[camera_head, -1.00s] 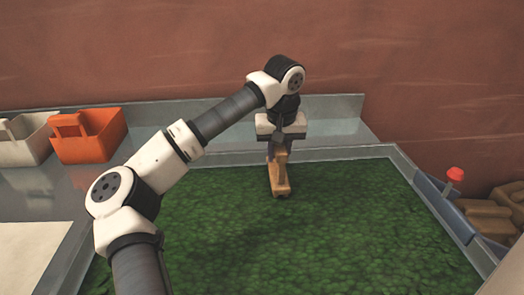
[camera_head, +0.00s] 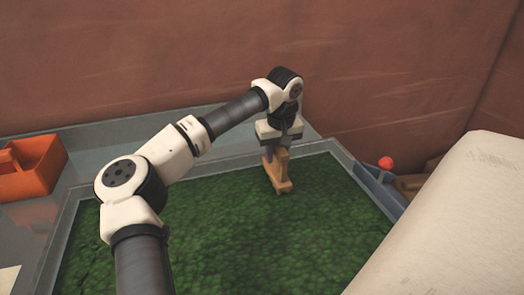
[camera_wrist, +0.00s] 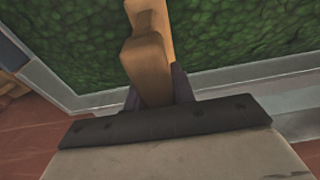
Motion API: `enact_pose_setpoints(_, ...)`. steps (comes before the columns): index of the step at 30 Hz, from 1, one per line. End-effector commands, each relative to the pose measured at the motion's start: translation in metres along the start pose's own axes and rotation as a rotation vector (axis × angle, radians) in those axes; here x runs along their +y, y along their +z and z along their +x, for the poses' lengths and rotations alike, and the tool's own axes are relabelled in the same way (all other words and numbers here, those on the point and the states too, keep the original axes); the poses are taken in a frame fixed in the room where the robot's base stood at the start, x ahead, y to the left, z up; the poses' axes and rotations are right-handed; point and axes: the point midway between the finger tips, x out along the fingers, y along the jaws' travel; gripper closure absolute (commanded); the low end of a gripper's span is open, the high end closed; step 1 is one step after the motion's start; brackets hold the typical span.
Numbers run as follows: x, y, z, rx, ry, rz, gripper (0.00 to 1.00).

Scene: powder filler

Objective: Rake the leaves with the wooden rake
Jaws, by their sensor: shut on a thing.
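The wooden rake (camera_head: 278,172) is a light brown tool near the far edge of the leaf bed. My gripper (camera_head: 281,146) is shut on it from above. In the wrist view the rake (camera_wrist: 147,60) sticks out from between the dark fingers (camera_wrist: 160,97). The green leaves (camera_head: 210,235) form a dense layer across the metal-framed bed, below the rake. I cannot tell whether the rake touches the leaves.
A grey metal rim (camera_head: 350,165) borders the bed, with a reddish wall (camera_head: 200,60) behind. An orange container (camera_head: 30,168) stands at left.

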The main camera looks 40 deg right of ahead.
Motion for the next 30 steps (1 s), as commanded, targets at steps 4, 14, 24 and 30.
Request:
enact_pose_setpoints(4, 0.022, 0.000, -0.004, 0.000, 0.000, 0.002, 1.00)
enact_pose_setpoints(14, 0.069, 0.000, -0.004, -0.001, 0.000, 0.001, 1.00)
enact_pose_setpoints(24, 0.117, 0.000, -0.005, 0.000, 0.000, 0.001, 1.00)
enact_pose_setpoints(30, 0.144, 0.000, -0.005, -0.001, -0.001, 0.001, 1.00)
